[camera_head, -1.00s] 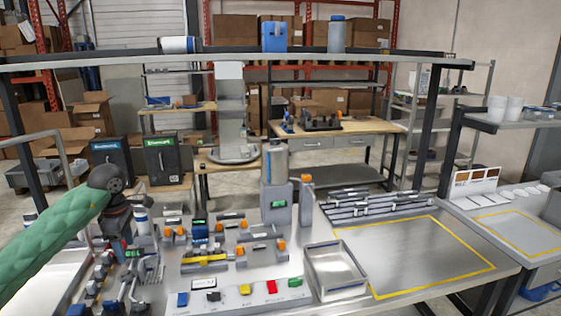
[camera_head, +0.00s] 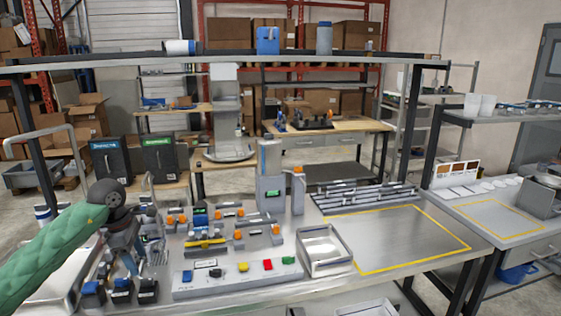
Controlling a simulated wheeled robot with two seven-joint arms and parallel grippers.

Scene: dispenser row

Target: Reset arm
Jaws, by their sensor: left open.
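My left arm, in a green quilted sleeve, comes in from the left in the head view. Its dark wrist is bent and my left gripper (camera_head: 130,260) hangs down over the left part of the metal workbench (camera_head: 345,280). The gripper is open, and I see nothing held in it. Its fingertips are small and hard to separate from the parts behind them. My right gripper is not in view.
Small dark dispensers (camera_head: 122,291) stand just below the left gripper. A panel with coloured buttons (camera_head: 235,276) and an empty metal tray (camera_head: 325,252) lie to the right. The yellow-outlined area (camera_head: 400,240) is clear. A shelf (camera_head: 220,61) spans above.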

